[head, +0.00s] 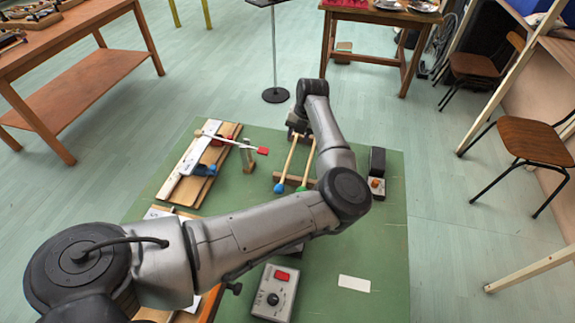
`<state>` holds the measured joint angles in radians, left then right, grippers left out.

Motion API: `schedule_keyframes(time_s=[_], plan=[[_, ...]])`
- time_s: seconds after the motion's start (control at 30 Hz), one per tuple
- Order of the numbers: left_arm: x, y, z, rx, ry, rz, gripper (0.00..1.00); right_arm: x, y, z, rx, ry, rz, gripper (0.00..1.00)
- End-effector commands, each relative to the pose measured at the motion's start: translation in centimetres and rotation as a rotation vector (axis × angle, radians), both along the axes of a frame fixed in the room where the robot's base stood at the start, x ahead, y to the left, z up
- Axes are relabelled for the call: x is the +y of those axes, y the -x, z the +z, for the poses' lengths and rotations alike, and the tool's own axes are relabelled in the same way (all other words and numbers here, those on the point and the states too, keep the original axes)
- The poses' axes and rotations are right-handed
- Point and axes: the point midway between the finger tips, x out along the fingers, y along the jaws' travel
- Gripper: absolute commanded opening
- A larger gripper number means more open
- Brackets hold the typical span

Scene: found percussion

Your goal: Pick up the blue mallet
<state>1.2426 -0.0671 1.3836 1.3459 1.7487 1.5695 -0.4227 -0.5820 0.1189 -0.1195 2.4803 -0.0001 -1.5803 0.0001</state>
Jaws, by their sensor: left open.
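The blue mallet (279,188) lies on a green-topped table, its blue head toward me and its pale wooden stick pointing away. A green-headed mallet (301,188) lies just to its right, nearly parallel. Both sticks cross a dark wooden rest (290,179). My left gripper (297,130) is open near the far ends of the two sticks. The wrist partly hides the fingers, so I cannot tell whether they touch a stick. My right gripper is out of view.
A wooden board (222,155) with a red-tipped beater (263,151) lies to the left. A black block device (377,162) stands to the right. A grey control box (276,293) and a white card (354,283) are nearer me. The table's right side is mostly clear.

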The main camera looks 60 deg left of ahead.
Motion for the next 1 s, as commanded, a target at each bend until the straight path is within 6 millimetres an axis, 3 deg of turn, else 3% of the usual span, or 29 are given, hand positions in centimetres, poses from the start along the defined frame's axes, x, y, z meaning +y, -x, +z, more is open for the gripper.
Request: schedule_keyframes(time_s=[0.3,0.6,1.0], plan=[[0.9,0.7,-4.0,0.002,0.001,-0.001,0.41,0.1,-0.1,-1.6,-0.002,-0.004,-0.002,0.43],[1.0,0.7,-4.5,0.001,-0.001,0.000,0.41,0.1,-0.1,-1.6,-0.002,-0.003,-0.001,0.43],[1.0,0.8,-4.5,0.001,0.000,0.000,0.03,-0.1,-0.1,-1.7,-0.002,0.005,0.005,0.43]])
